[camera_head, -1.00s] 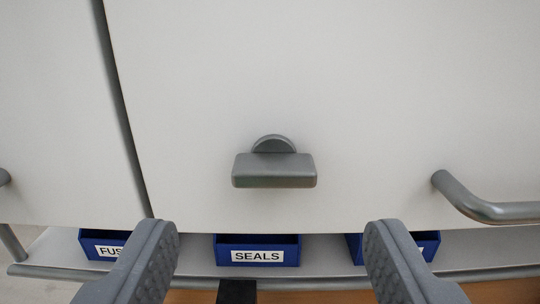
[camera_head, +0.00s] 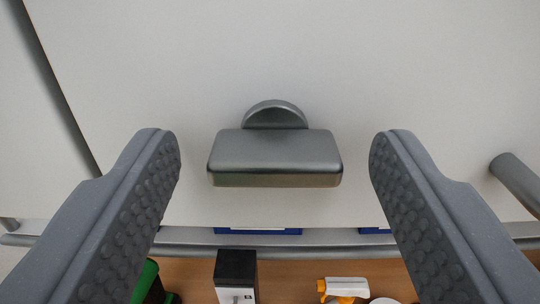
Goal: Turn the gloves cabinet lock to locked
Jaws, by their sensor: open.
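The lock knob (camera_head: 275,158) is a grey metal bar on a round base, set on a pale cabinet door (camera_head: 300,60). The bar lies horizontal. My gripper (camera_head: 272,160) is open, with one ridged grey finger to the left of the knob and one to the right. Both fingers look clear of the knob, with a gap on each side. No gloves label shows in this view, and no lock markings are visible.
A bar handle (camera_head: 516,182) sticks out at the right of the door. Below run a metal rail (camera_head: 330,240) and the tops of blue bins (camera_head: 258,231). A black-and-white box (camera_head: 236,275), a green item (camera_head: 148,280) and an orange-and-white item (camera_head: 343,288) stand on a wooden surface.

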